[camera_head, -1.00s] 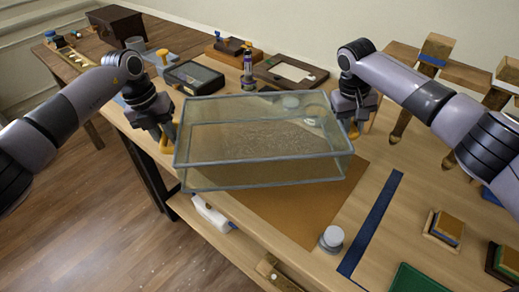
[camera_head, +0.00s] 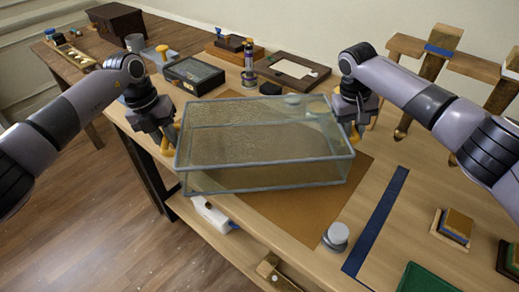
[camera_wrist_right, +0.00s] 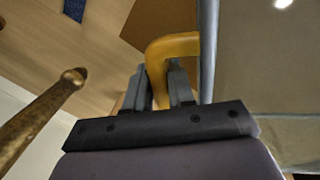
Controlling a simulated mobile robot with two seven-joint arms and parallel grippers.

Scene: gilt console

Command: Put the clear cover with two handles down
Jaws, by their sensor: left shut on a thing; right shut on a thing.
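The clear cover (camera_head: 262,150) is a see-through box with grey edges and a yellow handle at each end. It is between my two grippers over the near part of the table, above a brown mat (camera_head: 300,215). I cannot tell whether its lower edge touches the table. My left gripper (camera_head: 168,145) is shut on the left handle (camera_head: 177,128). My right gripper (camera_head: 352,132) is shut on the right handle (camera_head: 356,136). In the right wrist view the fingers (camera_wrist_right: 160,88) close around the yellow handle (camera_wrist_right: 172,46), beside the cover's grey edge (camera_wrist_right: 208,45).
Behind the cover stand a dark glass-topped case (camera_head: 194,74), a small bottle (camera_head: 249,68) and a framed panel (camera_head: 287,69). To the right are a grey-white round knob (camera_head: 336,235), a blue strip (camera_head: 376,228) and stacked blocks (camera_head: 453,228). The table's front edge is close.

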